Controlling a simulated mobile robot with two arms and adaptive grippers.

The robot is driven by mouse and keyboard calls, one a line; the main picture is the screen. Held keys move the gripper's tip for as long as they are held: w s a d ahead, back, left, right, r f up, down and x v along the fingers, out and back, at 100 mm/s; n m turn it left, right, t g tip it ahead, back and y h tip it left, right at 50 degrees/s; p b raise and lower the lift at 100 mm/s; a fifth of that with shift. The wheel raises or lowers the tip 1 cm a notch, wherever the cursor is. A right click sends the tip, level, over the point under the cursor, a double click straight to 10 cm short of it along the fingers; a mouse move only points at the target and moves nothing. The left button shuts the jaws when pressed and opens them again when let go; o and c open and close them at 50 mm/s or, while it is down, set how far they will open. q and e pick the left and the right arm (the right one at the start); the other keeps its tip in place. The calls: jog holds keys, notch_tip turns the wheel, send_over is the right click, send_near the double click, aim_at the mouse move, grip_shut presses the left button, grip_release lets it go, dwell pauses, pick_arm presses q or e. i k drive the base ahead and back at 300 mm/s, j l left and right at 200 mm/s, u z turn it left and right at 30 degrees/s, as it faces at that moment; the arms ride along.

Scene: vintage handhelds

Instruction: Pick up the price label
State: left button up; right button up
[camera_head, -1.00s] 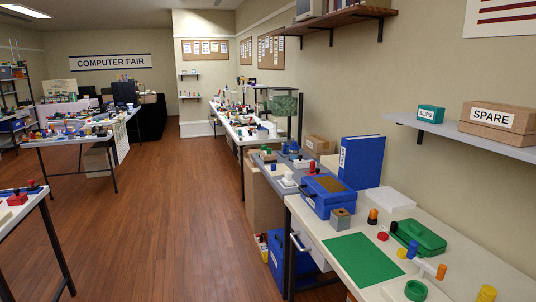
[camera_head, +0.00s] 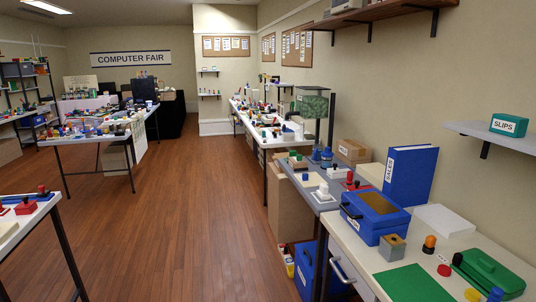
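I cannot make out a price label in the head view; at this distance small items are too tiny to identify. The nearest table (camera_head: 350,240) at the right holds a blue box with a brown top panel (camera_head: 374,210), a green mat (camera_head: 412,285), a green case (camera_head: 490,272) and a small grey block with a tan top (camera_head: 392,247). Neither of my grippers is in view.
A blue binder (camera_head: 411,176) stands behind the blue box. A shelf (camera_head: 480,131) with a teal SLIPS box (camera_head: 508,125) juts from the right wall. Several laden tables stand further back. The wooden floor (camera_head: 190,220) between the tables is clear.

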aim_at(299, 157)
jog(key=i+j+u, duration=0.1)
jog(key=i, duration=0.7)
jog(key=i+j, duration=0.1)
jog(key=i, duration=0.75)
jog(key=j+u, duration=0.05)
